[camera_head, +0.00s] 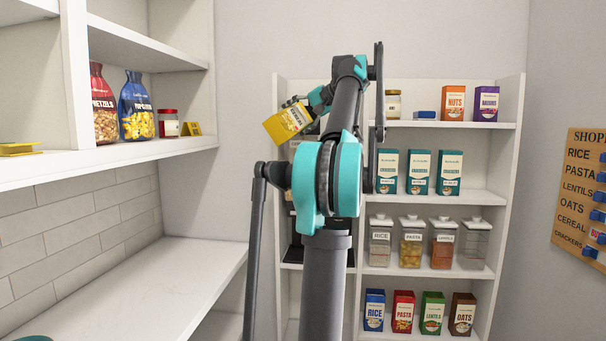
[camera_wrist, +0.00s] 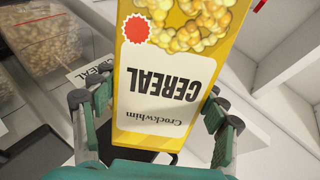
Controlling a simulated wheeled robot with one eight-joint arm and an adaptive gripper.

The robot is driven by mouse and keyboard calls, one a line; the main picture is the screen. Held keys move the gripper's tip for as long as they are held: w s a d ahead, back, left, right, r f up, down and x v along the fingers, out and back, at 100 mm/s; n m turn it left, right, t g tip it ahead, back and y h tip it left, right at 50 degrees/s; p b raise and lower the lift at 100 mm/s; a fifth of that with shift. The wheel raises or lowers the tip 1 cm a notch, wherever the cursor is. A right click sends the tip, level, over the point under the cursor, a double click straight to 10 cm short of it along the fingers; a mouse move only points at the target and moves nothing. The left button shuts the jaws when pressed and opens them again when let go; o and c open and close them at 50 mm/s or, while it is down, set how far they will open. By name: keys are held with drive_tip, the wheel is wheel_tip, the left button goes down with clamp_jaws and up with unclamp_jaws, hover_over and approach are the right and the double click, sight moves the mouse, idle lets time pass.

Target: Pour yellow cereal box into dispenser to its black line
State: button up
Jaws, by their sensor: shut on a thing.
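The yellow cereal box (camera_head: 287,123) is held in the air, tilted, left of my raised arm in the head view. In the wrist view the box (camera_wrist: 165,85) fills the middle, with its lettering upside down. My gripper (camera_head: 305,107) is shut on it, with a finger at either side in the wrist view (camera_wrist: 155,108). A clear dispenser (camera_wrist: 45,45) with pale cereal inside and a CEREAL label (camera_wrist: 92,75) stands at the left of the wrist view, apart from the box. I cannot make out its black line. My arm hides much of that area in the head view.
A white shelf unit (camera_head: 519,130) behind my arm holds teal boxes (camera_head: 418,172), labelled clear jars (camera_head: 411,243) and small colored boxes (camera_head: 403,312). A bare white counter (camera_head: 150,290) lies at left, under a shelf with snack bags (camera_head: 137,107).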

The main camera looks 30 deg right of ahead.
drive_tip(key=shift+d, duration=0.1)
drive_tip(key=shift+a, duration=0.2)
drive_tip(key=shift+s+a, duration=0.4)
drive_tip(key=shift+a, duration=0.15)
drive_tip(key=shift+d, duration=0.1)
idle(0.4)
drive_tip(key=shift+w, duration=0.1)
drive_tip(key=shift+d, duration=0.1)
idle(0.4)
